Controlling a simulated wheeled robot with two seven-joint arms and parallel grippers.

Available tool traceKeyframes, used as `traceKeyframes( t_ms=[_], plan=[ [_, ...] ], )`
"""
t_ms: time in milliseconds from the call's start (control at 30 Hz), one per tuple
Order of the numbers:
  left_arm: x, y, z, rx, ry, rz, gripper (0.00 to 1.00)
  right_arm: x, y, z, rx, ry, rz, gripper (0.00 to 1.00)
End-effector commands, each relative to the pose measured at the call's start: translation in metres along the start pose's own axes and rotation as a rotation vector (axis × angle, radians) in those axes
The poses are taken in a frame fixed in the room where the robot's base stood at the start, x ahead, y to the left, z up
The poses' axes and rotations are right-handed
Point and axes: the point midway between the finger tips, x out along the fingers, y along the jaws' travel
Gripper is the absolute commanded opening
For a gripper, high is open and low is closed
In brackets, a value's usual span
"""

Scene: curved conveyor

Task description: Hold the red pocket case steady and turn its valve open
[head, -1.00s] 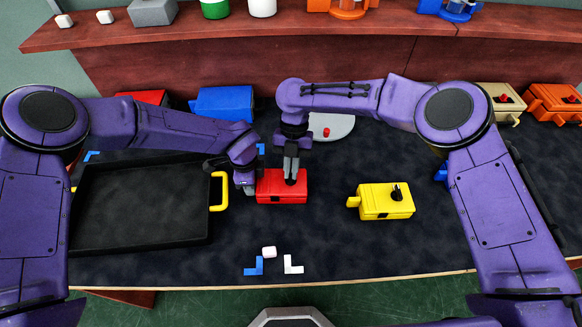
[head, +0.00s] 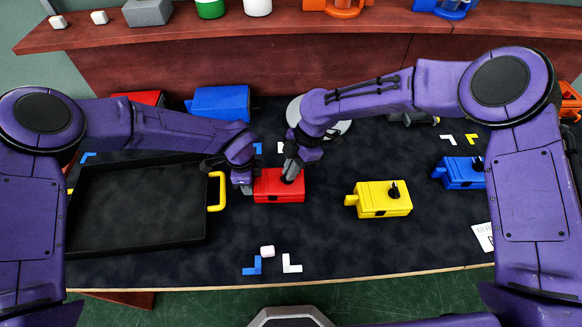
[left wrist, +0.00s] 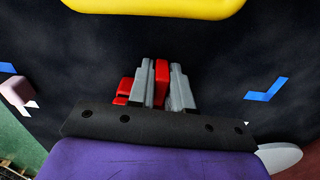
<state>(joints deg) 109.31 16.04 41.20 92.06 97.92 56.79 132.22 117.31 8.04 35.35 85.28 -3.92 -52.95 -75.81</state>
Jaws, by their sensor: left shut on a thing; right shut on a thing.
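The red pocket case (head: 280,188) lies on the dark mat in the middle of the table. My left gripper (head: 246,186) is shut on the red case at its left end. In the left wrist view the fingers (left wrist: 164,88) pinch a red part of the case (left wrist: 162,80). My right gripper (head: 290,170) is shut on the valve on top of the case, reaching in tilted from the upper right. The valve itself is hidden by the right fingers.
A black tray (head: 75,220) with a yellow handle (head: 216,191) stands just left of the case. A yellow case (head: 380,200) and a blue case (head: 461,172) lie to the right. A white cube (head: 267,251) and corner markers lie in front.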

Motion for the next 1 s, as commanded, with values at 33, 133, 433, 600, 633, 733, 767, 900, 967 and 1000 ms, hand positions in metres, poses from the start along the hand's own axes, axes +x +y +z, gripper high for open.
traceKeyframes(
  t_ms=[33, 133, 433, 600, 633, 733, 767, 900, 967, 1000],
  plan=[
    [0.0, 0.0005, -0.0007, 0.001, 0.001, 0.001, 0.0, -0.0007, -0.0003, -0.0007, 0.04, 0.001, 0.018, 0.0],
    [0.0, 0.0005, -0.0007, 0.001, 0.001, 0.001, 0.0, -0.001, -0.0009, -0.0011, 0.123, 0.001, 0.054, 0.0],
    [-0.0001, 0.0006, -0.001, 0.002, 0.001, 0.001, 0.0, -0.0004, -0.0029, -0.0017, 0.327, 0.001, 0.138, 0.0],
    [-0.0001, 0.0007, -0.0012, 0.002, 0.001, 0.001, 0.0, -0.0002, -0.0035, -0.0019, 0.403, 0.001, 0.169, 0.0],
    [-0.0001, 0.0007, -0.0012, 0.002, 0.001, 0.001, 0.0, -0.0002, -0.0035, -0.0019, 0.412, 0.001, 0.173, 0.0],
    [-0.0002, 0.0007, -0.0013, 0.002, 0.002, 0.001, 0.0, -0.0003, -0.0035, -0.0023, 0.439, 0.002, 0.185, 0.0],
    [-0.0002, 0.0007, -0.0013, 0.002, 0.002, 0.001, 0.0, -0.0003, -0.0037, -0.0023, 0.444, 0.002, 0.187, 0.0],
    [-0.0002, 0.0007, -0.0014, 0.002, 0.002, 0.001, 0.0, -0.0002, -0.0038, -0.0024, 0.461, 0.003, 0.194, 0.0],
    [-0.0002, 0.0007, -0.0015, 0.002, 0.002, 0.001, 0.0, -0.0002, -0.0038, -0.0024, 0.465, 0.003, 0.196, 0.0],
    [-0.0002, 0.0007, -0.0015, 0.002, 0.002, 0.001, 0.0, -0.0002, -0.0037, -0.0024, 0.467, 0.003, 0.196, 0.0]
  ],
)
